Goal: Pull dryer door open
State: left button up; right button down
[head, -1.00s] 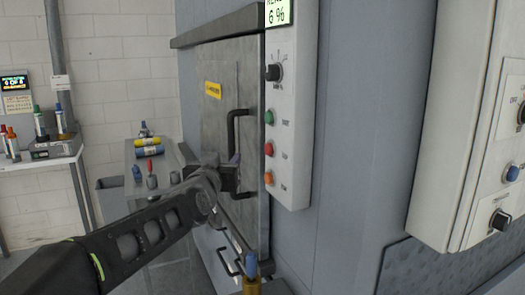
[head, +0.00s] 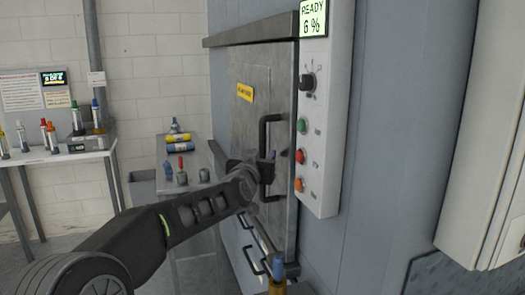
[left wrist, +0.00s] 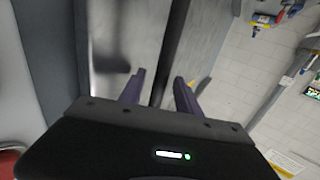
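The dryer door (head: 245,130) is a grey metal panel with a yellow label, and it looks shut. Its black vertical bar handle (head: 263,133) is on the door's right side. My left gripper (head: 268,168) is at the lower part of this handle. In the left wrist view, the two purple fingers of my left gripper (left wrist: 160,92) are apart, with the dark handle bar (left wrist: 170,45) between them. A gap shows on each side of the bar, so the fingers do not look closed on it. My right gripper is not in view.
A control panel (head: 322,120) with a knob and coloured buttons stands just right of the door. A smaller handle (head: 256,262) is below. A blue-topped brass-coloured object (head: 278,278) is at the bottom. A side table (head: 200,187) with bottles stands left of the door.

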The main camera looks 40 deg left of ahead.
pick_arm(q)
jog(key=shift+w+a, duration=0.15)
jog(key=shift+w, duration=0.25)
jog(key=shift+c, duration=0.4)
grip_shut()
dwell(0.8)
